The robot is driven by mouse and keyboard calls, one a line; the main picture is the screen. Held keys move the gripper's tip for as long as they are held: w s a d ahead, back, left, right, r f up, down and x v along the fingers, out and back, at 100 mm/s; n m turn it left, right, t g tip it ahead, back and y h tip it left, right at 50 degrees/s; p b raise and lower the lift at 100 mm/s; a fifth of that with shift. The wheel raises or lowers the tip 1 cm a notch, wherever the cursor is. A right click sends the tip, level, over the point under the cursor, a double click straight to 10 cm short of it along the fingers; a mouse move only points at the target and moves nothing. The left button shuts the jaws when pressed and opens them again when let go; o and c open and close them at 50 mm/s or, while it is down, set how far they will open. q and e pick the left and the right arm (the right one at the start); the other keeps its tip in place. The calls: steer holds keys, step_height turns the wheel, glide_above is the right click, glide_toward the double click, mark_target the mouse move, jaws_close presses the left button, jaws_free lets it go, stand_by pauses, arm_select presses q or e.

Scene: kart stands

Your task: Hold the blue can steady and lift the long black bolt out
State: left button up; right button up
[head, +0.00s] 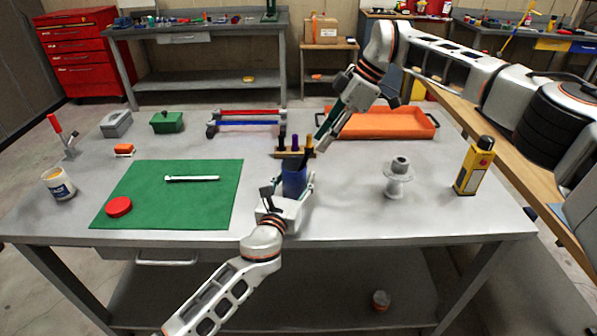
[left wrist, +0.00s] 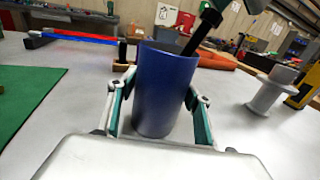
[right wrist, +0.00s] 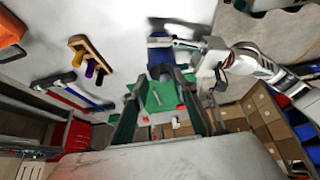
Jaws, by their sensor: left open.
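The blue can (head: 294,182) stands upright on the grey table, and it fills the middle of the left wrist view (left wrist: 165,90). The long black bolt (left wrist: 198,36) leans out of its mouth to the right; its lower part is hidden inside. My left gripper (head: 292,192) is open, low down, with one finger on each side of the can. My right gripper (head: 322,142) is above and right of the can, close to the bolt's upper end. In the right wrist view its fingers (right wrist: 160,85) are apart. I cannot see the bolt clearly between them.
A wooden block with upright pegs (head: 283,154) stands just behind the can. The orange tray (head: 400,135) is at the back right. A grey spool (head: 398,180) and a yellow bottle (head: 473,168) stand right. The green mat (head: 150,205) lies left.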

arm_select(q)
steer(key=shift+x, duration=1.75)
steer(key=shift+s, duration=0.1)
steer(key=c, duration=1.2)
steer(key=shift+c, duration=0.8)
